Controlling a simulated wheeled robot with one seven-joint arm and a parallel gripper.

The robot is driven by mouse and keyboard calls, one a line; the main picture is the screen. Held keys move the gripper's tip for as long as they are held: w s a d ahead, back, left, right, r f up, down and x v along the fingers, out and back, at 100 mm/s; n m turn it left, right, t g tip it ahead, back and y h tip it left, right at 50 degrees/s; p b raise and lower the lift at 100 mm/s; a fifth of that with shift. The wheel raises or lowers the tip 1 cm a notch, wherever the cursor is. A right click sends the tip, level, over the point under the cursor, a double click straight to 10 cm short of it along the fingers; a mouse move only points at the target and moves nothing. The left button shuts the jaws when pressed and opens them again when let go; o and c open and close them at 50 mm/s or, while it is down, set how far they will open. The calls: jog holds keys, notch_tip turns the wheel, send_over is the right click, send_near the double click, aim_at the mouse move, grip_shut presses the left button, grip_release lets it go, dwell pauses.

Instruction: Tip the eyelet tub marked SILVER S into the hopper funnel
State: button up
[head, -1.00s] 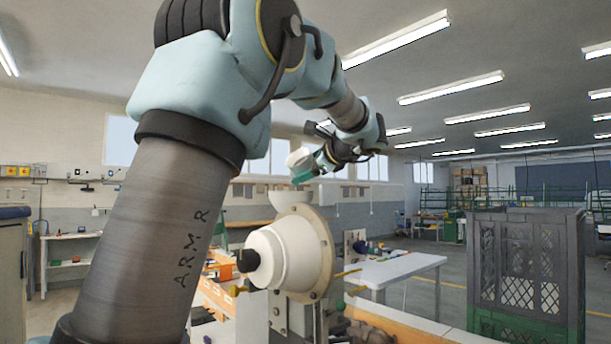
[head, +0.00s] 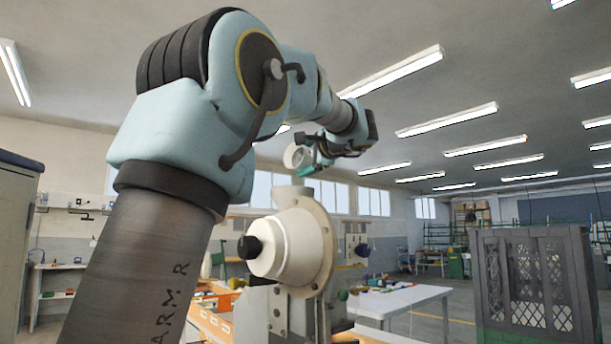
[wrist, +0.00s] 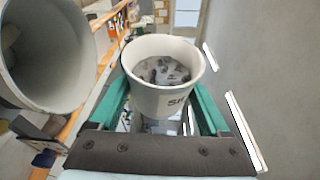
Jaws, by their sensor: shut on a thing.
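My gripper (wrist: 158,105) is shut on a white tub (wrist: 163,98), with its green fingers on either side of it. The tub holds grey, silvery pieces, and its dark marking is only partly readable, starting with "S". In the head view the tub (head: 297,157) is tilted and stands just above the hopper funnel (head: 293,196) on top of the press, apart from it. In the wrist view the wide funnel mouth (wrist: 40,50) lies left of the tub. No pieces are seen falling.
The press (head: 290,248) with its pale round housing stands below my gripper. A white table (head: 395,300) with small items is behind it. A dark grey crate (head: 530,275) stands at the right. Open air surrounds the tub above the press.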

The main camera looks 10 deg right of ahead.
jog(key=shift+s+a+n+t+b, duration=0.15)
jog(key=shift+n+b, duration=0.3)
jog(key=shift+b, duration=0.45)
jog(key=shift+s+a+n+t+b, duration=0.15)
jog(key=shift+n+b, duration=0.3)
jog(key=shift+b, duration=0.45)
jog(key=shift+r+n+b, duration=0.3)
jog(key=shift+n+b, duration=0.1)
jog(key=shift+b, duration=0.3)
jog(key=shift+r, duration=0.1)
jog(key=shift+y, duration=0.3)
jog(key=shift+w+d+f+m+p, duration=0.35)
jog(key=shift+d+m+p, duration=0.1)
jog(key=shift+m, duration=0.55)
jog(key=shift+w+d+f+m+g+h+p, duration=0.1)
jog(key=shift+f+m+g+h+p, duration=0.15)
jog(key=shift+m, duration=0.35)
jog(key=shift+d+f+m+g+h+p, duration=0.15)
jog(key=shift+m+g, duration=0.2)
jog(key=shift+m, duration=0.25)
jog(key=shift+a+r, duration=0.1)
jog(key=shift+r, duration=0.05)
